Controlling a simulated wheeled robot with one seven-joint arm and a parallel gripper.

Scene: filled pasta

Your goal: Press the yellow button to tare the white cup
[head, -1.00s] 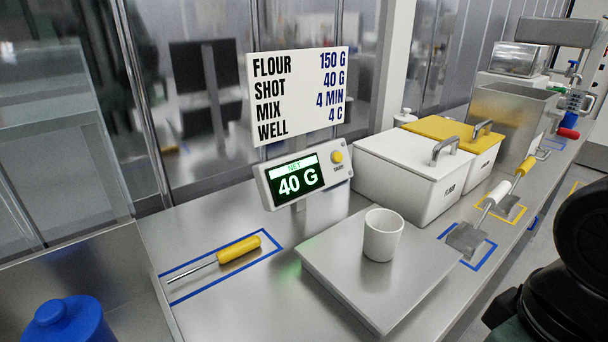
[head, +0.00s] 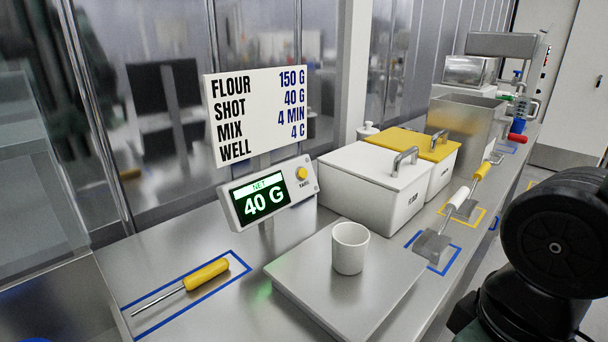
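The white cup (head: 350,248) stands upright on the flat metal plate of the scale (head: 300,290). The scale's display (head: 262,197) is lit green and reads NET 40 G. The yellow button (head: 302,173) sits on the right part of the display panel, with nothing touching it. My gripper is not in view; only a dark part of my arm shows at the lower right.
A yellow-handled tool (head: 205,275) lies in a blue outline on the left. A white lidded bin (head: 375,190) and a yellow-lidded bin (head: 425,150) stand behind the cup. Scoops (head: 432,245) lie along the right counter edge. A recipe sign (head: 262,115) stands above the display.

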